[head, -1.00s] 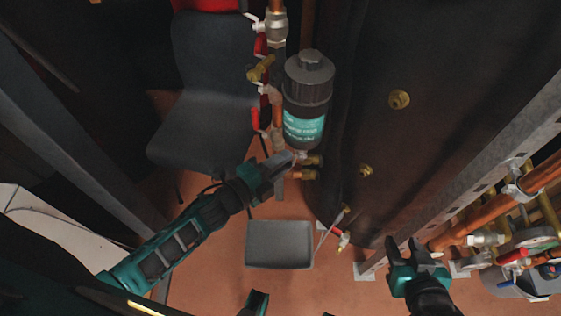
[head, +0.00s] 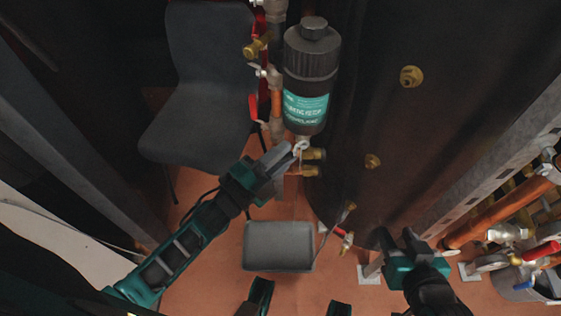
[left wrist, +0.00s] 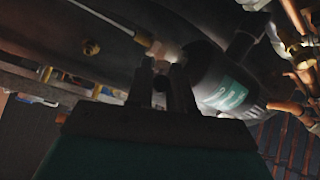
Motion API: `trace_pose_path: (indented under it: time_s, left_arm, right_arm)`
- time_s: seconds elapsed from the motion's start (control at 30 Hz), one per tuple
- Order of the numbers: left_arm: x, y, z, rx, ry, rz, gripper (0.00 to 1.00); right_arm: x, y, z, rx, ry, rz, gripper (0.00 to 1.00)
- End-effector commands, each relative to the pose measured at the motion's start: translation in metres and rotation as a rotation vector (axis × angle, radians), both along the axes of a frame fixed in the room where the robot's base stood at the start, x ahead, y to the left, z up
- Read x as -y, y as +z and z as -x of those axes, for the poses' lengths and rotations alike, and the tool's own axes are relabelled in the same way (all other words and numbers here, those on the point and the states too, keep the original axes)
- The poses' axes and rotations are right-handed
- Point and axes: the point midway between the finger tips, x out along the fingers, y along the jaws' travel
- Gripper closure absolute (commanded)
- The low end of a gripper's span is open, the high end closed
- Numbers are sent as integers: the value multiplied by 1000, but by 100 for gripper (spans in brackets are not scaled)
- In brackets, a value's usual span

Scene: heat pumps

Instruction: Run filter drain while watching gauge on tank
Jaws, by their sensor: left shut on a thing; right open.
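The filter (head: 312,75) is a black canister with a teal label, hanging beside the large dark tank (head: 400,130). A small metal drain valve (head: 302,143) sits at its lower end. My left gripper (head: 291,153) is shut on the drain valve. In the left wrist view, the left gripper's fingertips (left wrist: 166,72) meet a bright metal fitting (left wrist: 160,49) beside the filter (left wrist: 225,85). The grip itself is partly hidden. My right gripper (head: 408,243) is open and empty in front of the tank. I cannot make out a gauge on the tank.
A grey tray (head: 279,246) lies on the reddish floor below the filter. A dark chair (head: 203,90) stands at left. Brass fittings (head: 411,77) stick out of the tank. A metal rail (head: 490,180) and copper pipes (head: 495,217) crowd the right side.

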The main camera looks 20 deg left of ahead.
Motion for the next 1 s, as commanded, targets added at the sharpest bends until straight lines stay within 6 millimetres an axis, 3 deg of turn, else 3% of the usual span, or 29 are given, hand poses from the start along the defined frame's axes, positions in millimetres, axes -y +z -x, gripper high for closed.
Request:
trace_pose_path:
  time_s: [0.03,0.47,0.5,0.67,1.0]
  left_arm:
    - [1,-7,1,0,0,21,100]
    - [2,-4,1,10,-1,52,100]
    - [2,-4,1,10,-1,52,75]
    - [1,-3,1,11,-1,51,60]
    - [-1,-4,4,11,0,51,57]
  right_arm:
    - [0,-7,-2,5,2,1,57]
    - [4,-12,1,-2,1,12,57]
    - [4,-12,1,-2,1,11,57]
    - [5,-13,2,-4,0,11,57]
    - [3,-12,2,-5,-5,5,57]
